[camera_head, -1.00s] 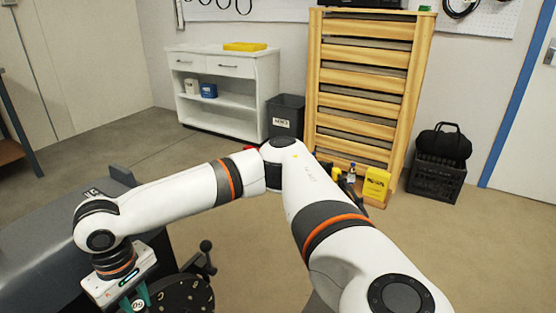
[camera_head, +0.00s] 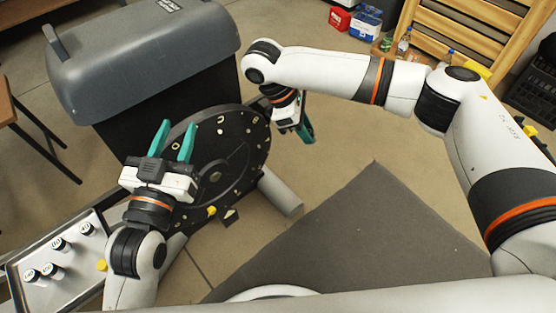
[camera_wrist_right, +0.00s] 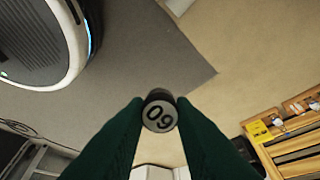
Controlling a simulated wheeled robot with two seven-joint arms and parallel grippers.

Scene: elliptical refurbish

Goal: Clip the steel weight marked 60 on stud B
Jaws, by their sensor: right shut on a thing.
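The steel weight marked 60 (camera_wrist_right: 160,112) sits between the fingertips of my right gripper (camera_wrist_right: 160,110), its numbered end facing the right wrist camera. In the head view my right gripper (camera_head: 307,132) hangs beside the right edge of the dark round disc (camera_head: 232,165), fingers pointing down; the weight is hidden there. The disc stands upright with several small studs and pale letters around its face. The letters are too small to read, so I cannot tell which stud is B. My left gripper (camera_head: 176,130) is open and empty in front of the disc's left part.
A tray (camera_head: 95,262) with several numbered weights is at the lower left. A grey-lidded box (camera_head: 150,55) stands behind the disc. A grey cylinder (camera_head: 281,193) juts out at the disc's lower right. A dark mat (camera_head: 350,235) covers the floor in front.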

